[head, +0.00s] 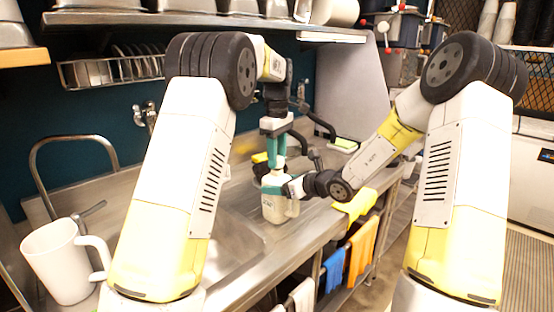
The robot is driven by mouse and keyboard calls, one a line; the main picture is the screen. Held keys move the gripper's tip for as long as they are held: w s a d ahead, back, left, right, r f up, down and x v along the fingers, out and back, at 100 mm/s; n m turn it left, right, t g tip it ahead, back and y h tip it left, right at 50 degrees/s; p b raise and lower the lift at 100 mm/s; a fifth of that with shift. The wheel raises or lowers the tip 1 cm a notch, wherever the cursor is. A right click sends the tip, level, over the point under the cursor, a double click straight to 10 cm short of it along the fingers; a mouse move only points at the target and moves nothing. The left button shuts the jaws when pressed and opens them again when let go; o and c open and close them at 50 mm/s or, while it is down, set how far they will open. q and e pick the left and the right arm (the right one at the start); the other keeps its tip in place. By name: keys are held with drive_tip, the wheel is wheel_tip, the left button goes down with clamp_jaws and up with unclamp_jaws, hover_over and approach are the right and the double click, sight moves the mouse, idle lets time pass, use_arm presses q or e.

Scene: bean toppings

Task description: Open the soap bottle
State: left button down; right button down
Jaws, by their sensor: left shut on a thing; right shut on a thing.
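The soap bottle (275,209) is a pale, translucent container standing upright on the metal counter near its front edge. My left gripper (276,163) points down from above, its teal fingers shut on the bottle's top, which is dark and mostly hidden. My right gripper (291,189) reaches in from the right, shut on the upper part of the bottle. The bottle's cap is too small and covered to tell whether it is loose.
A yellow cloth (356,204) hangs over the counter edge right of the bottle. A sink with a faucet (75,142) lies left, beside a large white mug (58,262). A dish rack (112,68) hangs on the back wall. Towels (361,248) hang below.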

use_arm(q)
drive_tip(key=shift+r, duration=1.7)
use_arm(e)
unclamp_jaws()
